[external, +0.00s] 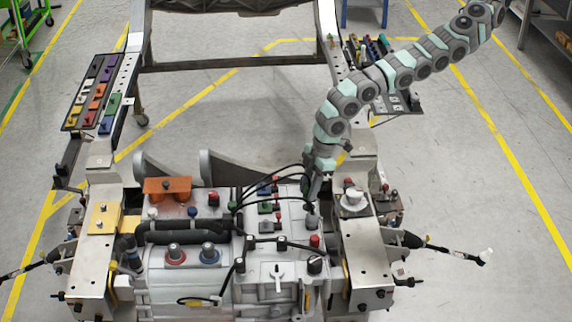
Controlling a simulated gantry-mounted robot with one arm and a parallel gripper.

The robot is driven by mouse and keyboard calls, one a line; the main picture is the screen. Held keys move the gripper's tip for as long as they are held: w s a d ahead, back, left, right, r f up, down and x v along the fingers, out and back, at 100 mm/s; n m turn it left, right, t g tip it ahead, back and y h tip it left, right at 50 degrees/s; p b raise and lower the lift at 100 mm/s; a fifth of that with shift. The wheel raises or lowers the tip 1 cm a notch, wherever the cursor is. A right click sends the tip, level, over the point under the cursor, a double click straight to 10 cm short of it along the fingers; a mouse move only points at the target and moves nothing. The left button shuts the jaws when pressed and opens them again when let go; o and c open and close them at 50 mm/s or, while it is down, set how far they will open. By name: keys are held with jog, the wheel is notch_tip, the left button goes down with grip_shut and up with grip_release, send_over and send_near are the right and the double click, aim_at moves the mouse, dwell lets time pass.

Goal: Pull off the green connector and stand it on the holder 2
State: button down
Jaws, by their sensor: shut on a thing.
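My gripper (312,205) points down over the right part of the grey chassis unit (185,285). It is shut on a small part that is mostly hidden by the fingers, so I cannot tell its colour. A green block (265,208) sits on the unit, left of my gripper. I cannot tell whether it is the green connector. Thin black cables arch from the unit's middle towards my gripper. No label for holder 2 can be read. A rack with coloured blocks (66,122) is at the left and a rack with upright coloured pieces (408,105) at the right.
An orange block (167,186) and a thick black hose (185,238) are on the unit's left part. A red-topped post (314,240) stands just below my gripper in the picture. Metal side rails (361,255) flank the unit. Open floor lies behind it.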

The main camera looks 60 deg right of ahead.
dwell(0.4)
jog(key=shift+f+b, duration=1)
jog(key=shift+f, duration=0.2)
jog(key=shift+f+b, duration=0.4)
jog(key=shift+f, duration=0.1)
jog(key=c, duration=0.9)
grip_release()
jog(key=shift+c, duration=0.2)
notch_tip(320, 180, up, 6)
jog(key=p, duration=0.6)
jog(key=shift+r, duration=0.2)
jog(key=shift+f, duration=0.15)
jog(key=shift+w, duration=0.1)
